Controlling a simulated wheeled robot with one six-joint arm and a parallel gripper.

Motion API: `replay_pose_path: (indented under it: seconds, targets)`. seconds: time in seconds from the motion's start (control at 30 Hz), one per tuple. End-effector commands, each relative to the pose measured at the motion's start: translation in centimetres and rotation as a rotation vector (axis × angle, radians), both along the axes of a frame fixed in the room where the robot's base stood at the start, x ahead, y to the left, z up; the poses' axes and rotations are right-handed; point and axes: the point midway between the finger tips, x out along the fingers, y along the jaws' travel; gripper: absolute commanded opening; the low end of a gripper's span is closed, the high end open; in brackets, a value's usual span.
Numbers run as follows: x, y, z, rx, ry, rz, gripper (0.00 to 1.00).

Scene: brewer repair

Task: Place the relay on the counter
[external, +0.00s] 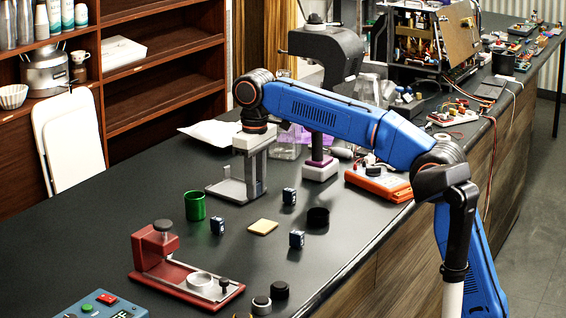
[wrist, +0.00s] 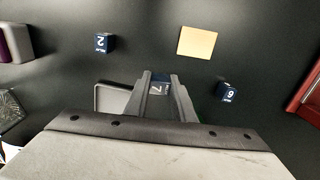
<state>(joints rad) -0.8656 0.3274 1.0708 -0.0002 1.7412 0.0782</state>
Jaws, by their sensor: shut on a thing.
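My gripper (external: 254,178) points down over the counter (external: 150,215), beside a grey stand. In the wrist view its two fingers (wrist: 159,88) are shut on a small dark blue relay marked 7 (wrist: 160,84). The external view does not show this relay clearly, and I cannot tell whether it touches the counter. A relay marked 2 (wrist: 104,42) stands at the upper left of the wrist view and also shows in the external view (external: 289,196). A relay marked 6 (wrist: 226,92) is at the right (external: 217,226). Another blue relay (external: 297,239) stands nearer the front.
A tan pad (external: 263,227) lies among the relays. A green cup (external: 195,205), a red fixture (external: 180,274) and a black ring (external: 318,217) stand around. The grey stand's tray (wrist: 112,97) is close to my fingers. Bare counter lies between these things.

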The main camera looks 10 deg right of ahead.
Motion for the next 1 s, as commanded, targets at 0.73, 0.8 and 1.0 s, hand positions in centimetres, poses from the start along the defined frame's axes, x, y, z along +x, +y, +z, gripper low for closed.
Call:
replay_pose_path:
  seconds: [0.73,0.8,1.0]
  targets:
    - [0.0,0.0,-4.5,0.000,0.000,-0.001,0.01]
    - [0.0,0.0,-4.6,0.000,0.000,-0.001,0.01]
    - [0.0,0.0,-4.7,0.001,-0.001,-0.001,0.41]
